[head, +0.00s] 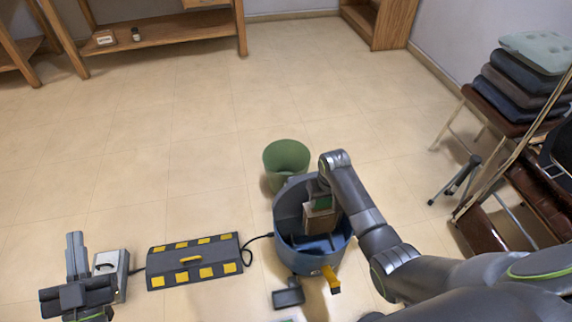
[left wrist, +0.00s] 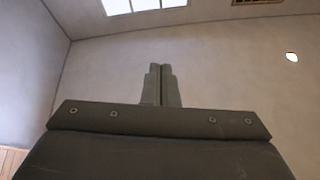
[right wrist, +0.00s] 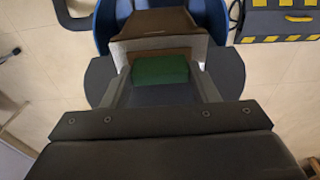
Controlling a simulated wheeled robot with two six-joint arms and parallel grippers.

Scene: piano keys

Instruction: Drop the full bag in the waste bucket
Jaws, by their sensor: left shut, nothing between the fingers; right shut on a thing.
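The full bag (head: 318,220) is a brown and grey box-like bag with a green collar (right wrist: 160,69), inside the open blue drum (head: 285,254). My right gripper (head: 322,194) points down into the drum and is shut on the green collar. The bag's body (right wrist: 155,22) shows beyond the fingers in the right wrist view, with the blue wall around it. I cannot tell whether the bag touches the drum's floor. The green waste bucket (head: 286,158) stands just behind the drum, open on top. My left gripper (head: 75,243) is shut, empty and pointing up at the far left.
A black and yellow striped case (head: 193,262) lies left of the drum, with a cable between them. A grey metal box (head: 112,268) is beside my left gripper. A chair with stacked cushions (head: 520,85) stands right. Open floor lies behind the green bucket.

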